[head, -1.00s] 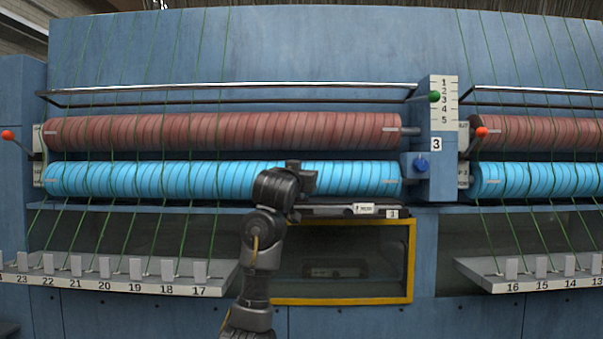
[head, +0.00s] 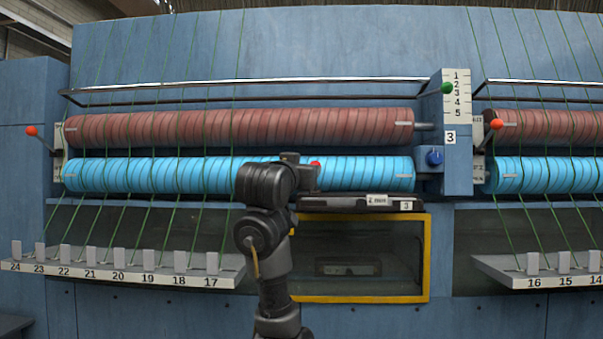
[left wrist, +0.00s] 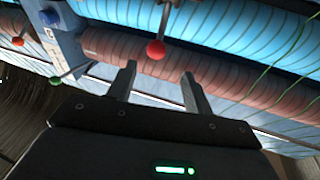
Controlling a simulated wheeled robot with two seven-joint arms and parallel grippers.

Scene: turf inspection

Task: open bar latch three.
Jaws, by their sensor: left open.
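A red ball knob on a thin lever (left wrist: 156,49) shows in the left wrist view in front of the fingers. In the head view a red knob (head: 315,163) peeps out just beside my left gripper (head: 303,178), in front of the blue roller; most of its lever is hidden. A tag reading 3 (head: 405,206) is on the dark bar under the blue roller. In the left wrist view my left gripper (left wrist: 159,72) is open and empty, its fingers apart and the knob beyond the gap, not between them. My right gripper is out of view.
A numbered column (head: 457,150) carries a green knob (head: 447,88) and a blue knob (head: 434,158). Other red-knobbed levers stand at the far left (head: 31,131) and right (head: 496,124). A yellow-framed window (head: 427,260) and numbered trays (head: 120,281) lie below.

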